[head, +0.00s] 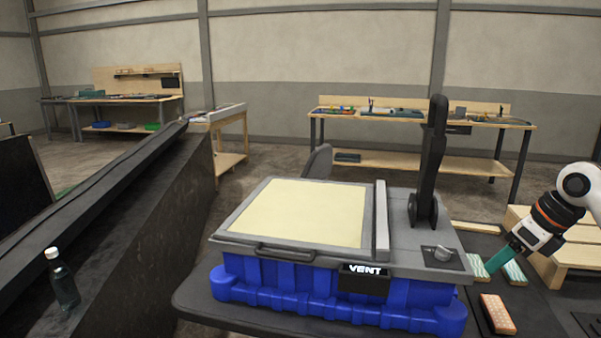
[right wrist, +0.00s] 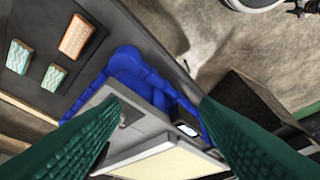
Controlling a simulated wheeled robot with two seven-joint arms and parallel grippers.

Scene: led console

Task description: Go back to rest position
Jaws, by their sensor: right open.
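My right gripper (head: 499,259) comes in from the right in the head view, over the area right of the console. In the right wrist view its two green fingers (right wrist: 158,125) are spread wide with nothing between them. The console (head: 228,239) has a grey top, a pale yellow panel (head: 305,212), an upright black lever (head: 430,160) and a knob (head: 443,253). It rests on a blue base (head: 310,296) with a "VENT" label (head: 364,279). The console also shows in the right wrist view (right wrist: 150,137). My left gripper is not in view.
An orange-and-white block (head: 497,314) and patterned teal blocks (head: 514,272) lie on the dark table right of the console. A wooden pallet-like stand (head: 575,255) is at the right. A bottle (head: 62,280) stands on the dark ledge at left. Workbenches (head: 420,118) line the back wall.

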